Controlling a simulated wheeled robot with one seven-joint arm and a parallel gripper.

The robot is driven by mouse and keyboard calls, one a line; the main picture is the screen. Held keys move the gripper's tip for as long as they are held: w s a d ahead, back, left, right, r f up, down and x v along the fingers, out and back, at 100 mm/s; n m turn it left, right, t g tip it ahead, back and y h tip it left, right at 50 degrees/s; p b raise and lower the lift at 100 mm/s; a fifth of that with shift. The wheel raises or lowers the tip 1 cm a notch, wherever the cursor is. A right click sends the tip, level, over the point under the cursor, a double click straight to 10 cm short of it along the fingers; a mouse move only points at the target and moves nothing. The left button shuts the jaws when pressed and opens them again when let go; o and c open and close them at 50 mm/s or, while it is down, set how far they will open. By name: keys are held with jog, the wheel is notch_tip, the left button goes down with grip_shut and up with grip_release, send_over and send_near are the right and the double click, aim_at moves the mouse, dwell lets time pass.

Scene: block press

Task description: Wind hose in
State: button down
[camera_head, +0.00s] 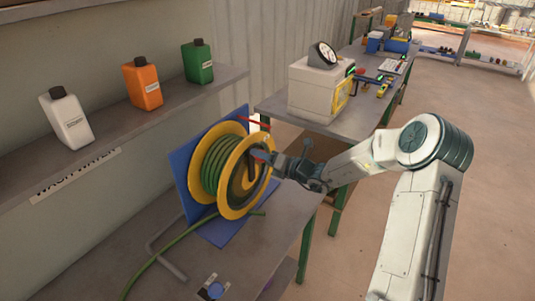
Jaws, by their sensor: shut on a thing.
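A hose reel (246,178) with yellow rims stands on the workbench in front of a blue backing plate (183,174). Green hose (218,165) is wound on its drum. A loose length of green hose (150,263) runs from below the reel across the bench to the bottom edge of the picture. My gripper (262,157) comes from the right and is at the near face of the reel. It is shut on the dark crank handle of the reel; the fingertips and the grip are small and partly hidden.
A white, an orange (142,84) and a green bottle stand on the shelf behind. A second bench holds a cream machine (318,88) with a round gauge. A small panel with a blue knob (215,290) sits at the near bench edge. Open floor (490,200) lies at right.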

jog(key=c, duration=1)
grip_release()
jog(key=shift+w, duration=0.15)
jog(key=shift+o, duration=0.2)
jog(key=b+v, duration=0.3)
jog(key=v, duration=1)
jog(key=shift+s+d, duration=0.25)
jog(key=shift+d, duration=0.05)
jog(key=shift+a, duration=0.1)
